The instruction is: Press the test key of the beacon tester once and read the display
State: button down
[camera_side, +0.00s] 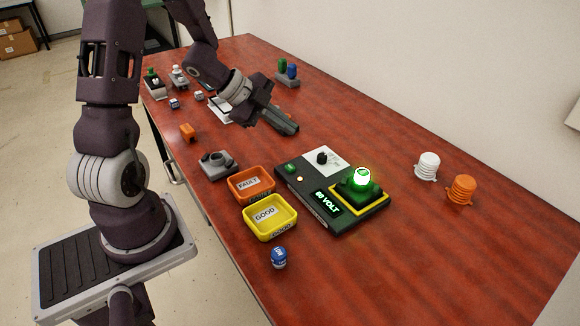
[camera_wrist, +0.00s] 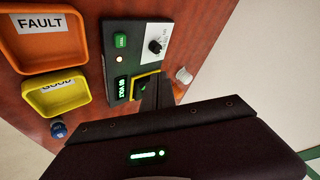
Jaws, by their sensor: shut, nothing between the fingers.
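The beacon tester (camera_side: 318,205) is a dark flat box on the red-brown table. Its green test key (camera_side: 290,168) sits at the upper left, and shows also in the wrist view (camera_wrist: 120,40). Its display (camera_side: 328,203) is lit green and appears to read "60 VOLT". A green beacon (camera_side: 361,181) with a glowing top stands in the tester's yellow-edged socket. My gripper (camera_side: 292,128) is shut and empty, above the table and behind the tester in the side view, apart from the key. In the wrist view its fingers hide part of the socket.
The orange FAULT tray (camera_side: 236,196) and yellow GOOD tray (camera_side: 250,224) stand left of the tester. A blue piece (camera_side: 279,258) is in front. White (camera_side: 427,165) and orange (camera_side: 461,190) beacons stand right. A grey holder (camera_side: 217,165) lies behind the trays.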

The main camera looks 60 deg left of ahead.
aim_at(286, 167)
jog(key=shift+f, duration=4.4)
jog(key=shift+f, duration=0.4)
jog(key=shift+f, duration=0.5)
jog(key=shift+r, duration=0.9)
jog(key=shift+r, duration=2.5)
